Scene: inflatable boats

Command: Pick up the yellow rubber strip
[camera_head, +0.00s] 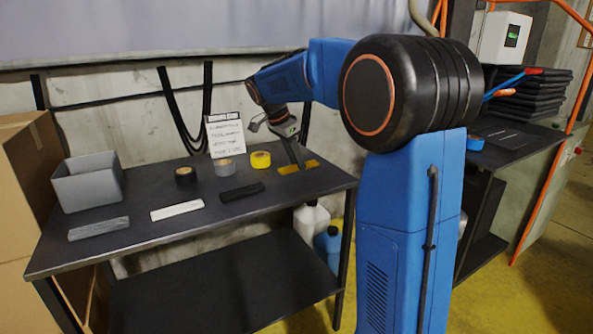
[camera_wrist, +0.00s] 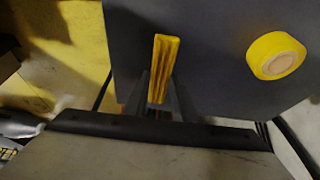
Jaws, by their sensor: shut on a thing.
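The yellow rubber strip (camera_head: 288,170) is at the right end of the dark table, beside the yellow tape roll (camera_head: 260,160). In the wrist view the strip (camera_wrist: 164,62) lies lengthwise between the dark fingers of my gripper (camera_wrist: 160,88), and its near end is partly hidden by them. My gripper (camera_head: 297,156) reaches down over the strip's middle and is shut on it. The strip looks at table height; I cannot tell whether it touches the top. The yellow tape roll (camera_wrist: 276,56) is to the right in the wrist view, apart from the gripper.
The table (camera_head: 150,238) also holds a grey bin (camera_head: 88,187), a grey strip (camera_head: 98,228), a white strip (camera_head: 177,210), a black strip (camera_head: 242,192), a black roll (camera_head: 186,175) and a grey roll (camera_head: 225,168). A written sign (camera_head: 226,134) stands behind the rolls.

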